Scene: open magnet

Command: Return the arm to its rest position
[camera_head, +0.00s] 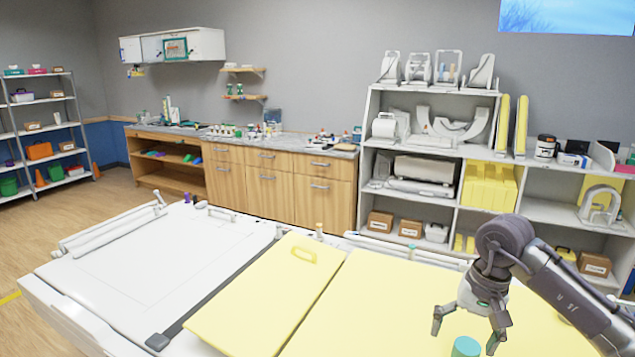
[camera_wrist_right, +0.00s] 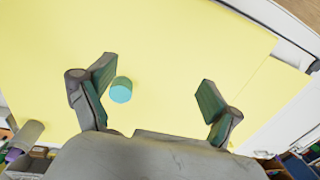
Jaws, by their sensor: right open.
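My right gripper (camera_head: 470,328) is open above the yellow panel (camera_head: 400,300), at the lower right of the head view. Its arm reaches in from the right edge. In the right wrist view the two fingers (camera_wrist_right: 155,98) stand apart with nothing held between them. A teal cylinder (camera_head: 466,346) sits on the yellow panel below the fingers. It also shows in the right wrist view (camera_wrist_right: 121,90), nearer the left finger and apart from it. My left gripper does not show in the head view.
A second yellow panel with a handle (camera_head: 270,290) lies beside a white flat panel (camera_head: 170,260) on the white bench. Small pegs (camera_head: 319,231) stand along the far edge. Shelves (camera_head: 450,150) and a wooden counter (camera_head: 280,180) stand behind, with floor between on the left.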

